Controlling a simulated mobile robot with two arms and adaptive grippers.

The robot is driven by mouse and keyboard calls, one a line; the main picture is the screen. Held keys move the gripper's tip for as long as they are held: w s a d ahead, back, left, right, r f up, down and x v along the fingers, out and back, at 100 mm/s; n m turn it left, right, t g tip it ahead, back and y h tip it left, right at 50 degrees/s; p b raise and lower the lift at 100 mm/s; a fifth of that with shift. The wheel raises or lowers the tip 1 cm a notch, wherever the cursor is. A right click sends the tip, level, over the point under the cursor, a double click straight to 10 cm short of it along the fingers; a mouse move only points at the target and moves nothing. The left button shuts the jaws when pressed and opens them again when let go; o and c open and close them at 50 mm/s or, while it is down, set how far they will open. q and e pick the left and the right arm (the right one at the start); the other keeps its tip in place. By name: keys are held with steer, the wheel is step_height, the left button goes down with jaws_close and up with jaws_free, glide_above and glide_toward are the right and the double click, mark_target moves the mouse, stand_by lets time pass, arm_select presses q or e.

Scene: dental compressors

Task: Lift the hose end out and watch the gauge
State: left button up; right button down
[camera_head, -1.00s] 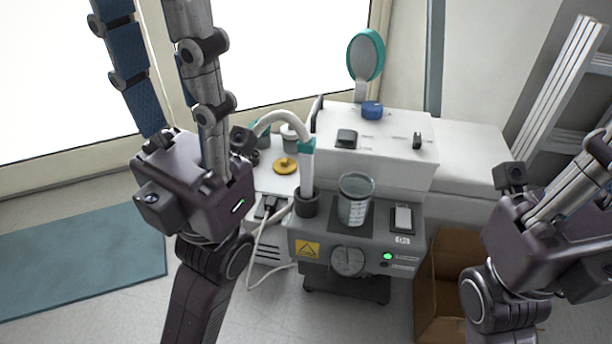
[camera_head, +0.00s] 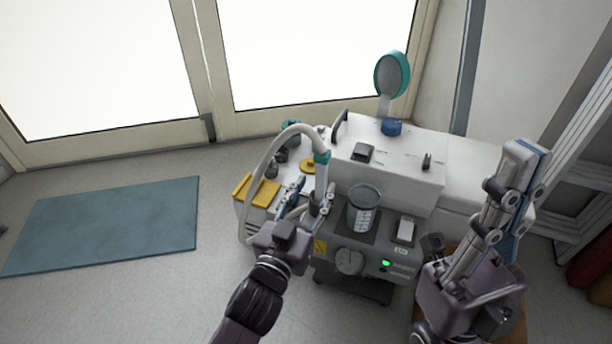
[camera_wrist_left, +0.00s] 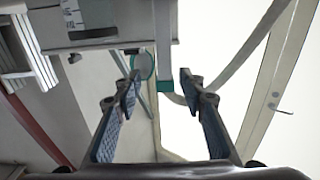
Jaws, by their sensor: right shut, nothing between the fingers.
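The hose end (camera_head: 321,178) is a pale tube with a teal collar, standing upright in a dark round holder on the grey compressor unit (camera_head: 375,238). A white hose arches from its top to the left. My left gripper (camera_head: 309,197) is open at the hose end, with a finger on either side in the head view. In the left wrist view the hose end (camera_wrist_left: 163,45) shows beyond and between the spread fingers; contact cannot be told. The round gauge (camera_head: 350,261) is on the unit's front, its reading too small. My right gripper (camera_head: 524,163) is shut and empty, pointing up.
A clear beaker (camera_head: 363,210) stands on the unit just right of the hose end. A white housing (camera_head: 385,157) with a blue knob and teal-rimmed mirror (camera_head: 392,74) rises behind. A yellow tray (camera_head: 256,191) is at the left. The floor by the blue mat (camera_head: 105,225) is clear.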

mark_target(320, 174)
arm_select(q)
steer(key=shift+w+f, duration=0.3)
steer(key=shift+f, duration=0.05)
steer(key=b+x, duration=0.1)
steer(key=x, duration=0.1)
steer(key=b+x, duration=0.1)
steer(key=x, duration=0.1)
steer(key=b+x, duration=0.1)
steer(key=x, duration=0.1)
steer(key=shift+w+a+f, duration=0.15)
steer(key=shift+w+f, duration=0.1)
steer(key=shift+w, duration=0.05)
steer(key=shift+w+r, duration=0.1)
steer(key=shift+w, duration=0.2)
jaws_close()
